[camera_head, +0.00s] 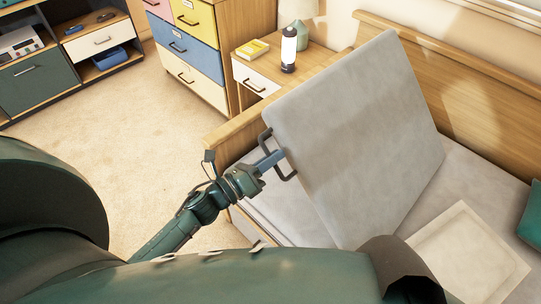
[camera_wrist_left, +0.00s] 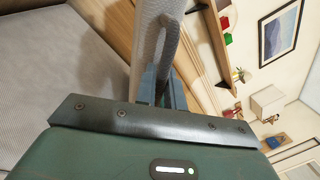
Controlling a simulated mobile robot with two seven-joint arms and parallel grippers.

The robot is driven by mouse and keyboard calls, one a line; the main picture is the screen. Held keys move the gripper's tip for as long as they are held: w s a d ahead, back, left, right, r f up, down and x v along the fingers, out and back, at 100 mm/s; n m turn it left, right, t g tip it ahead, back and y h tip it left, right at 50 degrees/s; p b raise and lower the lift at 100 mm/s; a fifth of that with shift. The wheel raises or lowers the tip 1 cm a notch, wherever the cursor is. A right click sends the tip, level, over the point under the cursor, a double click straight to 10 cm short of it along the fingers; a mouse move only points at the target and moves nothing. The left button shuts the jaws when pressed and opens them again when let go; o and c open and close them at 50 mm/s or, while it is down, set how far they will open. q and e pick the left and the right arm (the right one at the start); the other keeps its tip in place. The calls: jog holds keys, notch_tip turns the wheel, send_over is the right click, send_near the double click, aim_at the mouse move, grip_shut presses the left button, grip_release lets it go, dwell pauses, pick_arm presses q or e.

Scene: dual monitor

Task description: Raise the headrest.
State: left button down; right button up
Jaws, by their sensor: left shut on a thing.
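The headrest (camera_head: 350,130) is a grey padded panel on the bed, tilted up steeply, its upper part raised in front of the wooden headboard. A dark U-shaped handle (camera_head: 291,177) sticks out from its left edge. My left gripper (camera_head: 272,160) is shut on the handle. In the left wrist view, the blue-grey fingers (camera_wrist_left: 161,88) close around the handle (camera_wrist_left: 172,38), beside the edge of the headrest (camera_wrist_left: 145,45). My right gripper is not in view.
The bed's wooden headboard (camera_head: 480,90) stands behind the panel. A nightstand (camera_head: 262,72) with a dark-capped bottle (camera_head: 289,48), yellow books (camera_head: 252,48) and a lamp is beside it. A pale square cushion (camera_head: 470,255) lies on the bed. Carpet (camera_head: 110,130) at left is clear.

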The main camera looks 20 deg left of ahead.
pick_arm(q)
jog(key=shift+s+d+r, duration=0.1)
jog(key=shift+d+r, duration=0.2)
jog(key=shift+d, duration=0.05)
jog(key=c, duration=1.8)
grip_release()
jog(key=shift+s, duration=0.1)
jog(key=shift+c, duration=0.2)
jog(key=shift+s+f, duration=0.1)
jog(key=shift+s, duration=0.05)
jog(key=b+v, duration=0.1)
jog(key=v, duration=1.2)
jog(key=shift+a+b, duration=0.25)
jog(key=shift+b, duration=0.1)
jog(key=shift+w+f, duration=0.1)
jog(key=shift+w, duration=0.1)
